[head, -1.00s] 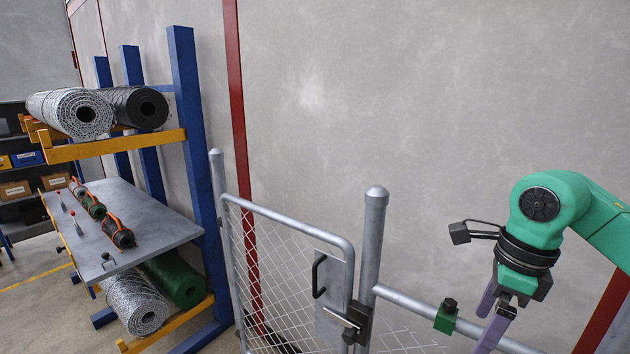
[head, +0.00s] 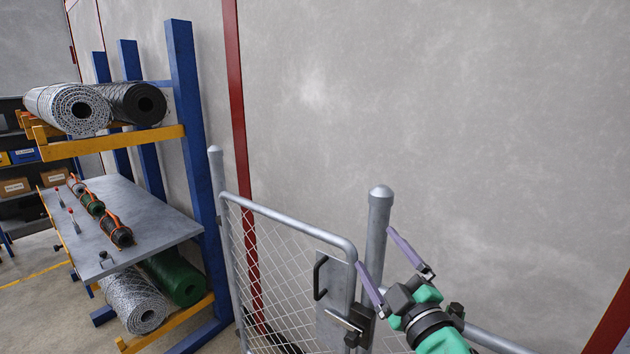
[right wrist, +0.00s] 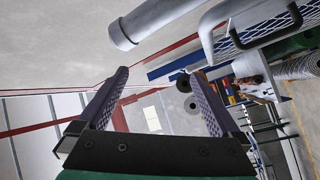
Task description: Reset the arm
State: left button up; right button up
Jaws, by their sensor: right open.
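My right gripper (head: 379,259) is at the lower right of the head view, its two purple fingers spread wide with nothing between them. It is in front of the grey gate post (head: 378,225), and one finger is close to the latch in the picture; whether they touch I cannot tell. In the right wrist view the open fingers (right wrist: 160,95) show empty, with the post's capped end (right wrist: 124,35) above them. My left gripper is not in view.
A chain-link gate (head: 275,260) with a black handle (head: 319,278) and a latch (head: 350,322) stands left of the post. A rack (head: 184,120) with a grey shelf (head: 150,222), mesh rolls (head: 68,106) and green rolls (head: 178,278) is farther left. The wall above is bare.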

jog(key=s+d+f+m+g+h, duration=0.2)
jog(key=d+f+m+g, duration=0.1)
jog(key=f, duration=0.4)
jog(key=s+d+f+m+g+h, duration=0.2)
jog(key=s+d+f+m, duration=0.1)
jog(key=f, duration=0.3)
jog(key=s+d+f+m+g+h, duration=0.1)
jog(key=s+d+f+m+g, duration=0.15)
jog(key=f, duration=0.45)
jog(key=s+d+f+m+g, duration=0.35)
jog(key=s+f+g, duration=0.45)
jog(key=s+f, duration=0.65)
jog(key=s+f+g+b, duration=0.1)
jog(key=s+f+b, duration=0.15)
jog(key=f, duration=1.15)
jog(key=s+f+b, duration=0.1)
jog(key=f+b, duration=0.3)
jog(key=f, duration=1.1)
jog(key=s+d+f+g+b, duration=0.1)
jog(key=s+f+b, duration=0.3)
jog(key=s+f, duration=1.2)
jog(key=shift+d+f, duration=0.2)
jog(key=shift+d, duration=0.35)
jog(key=shift+g, duration=0.25)
